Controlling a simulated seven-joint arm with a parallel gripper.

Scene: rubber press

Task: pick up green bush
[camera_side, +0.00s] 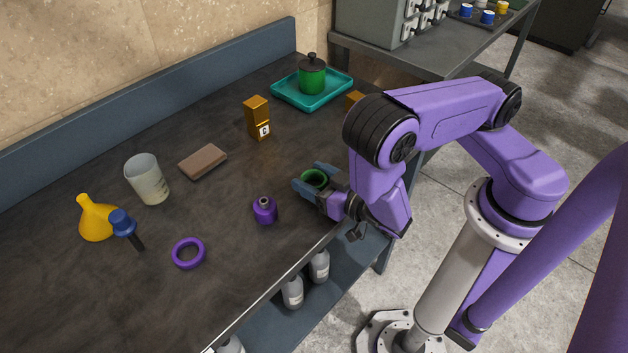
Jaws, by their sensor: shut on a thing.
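The green bush (315,177) is a short green ring with a dark hollow centre, near the right front part of the dark bench. My gripper (314,181) is shut on it, with one finger on each side. Its lower part is hidden by the gripper, so I cannot tell whether it touches the bench top.
An orange block (257,118) stands behind. A teal tray (337,92) holds a green jar (312,76). The brown block (203,162) lies mid-bench.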

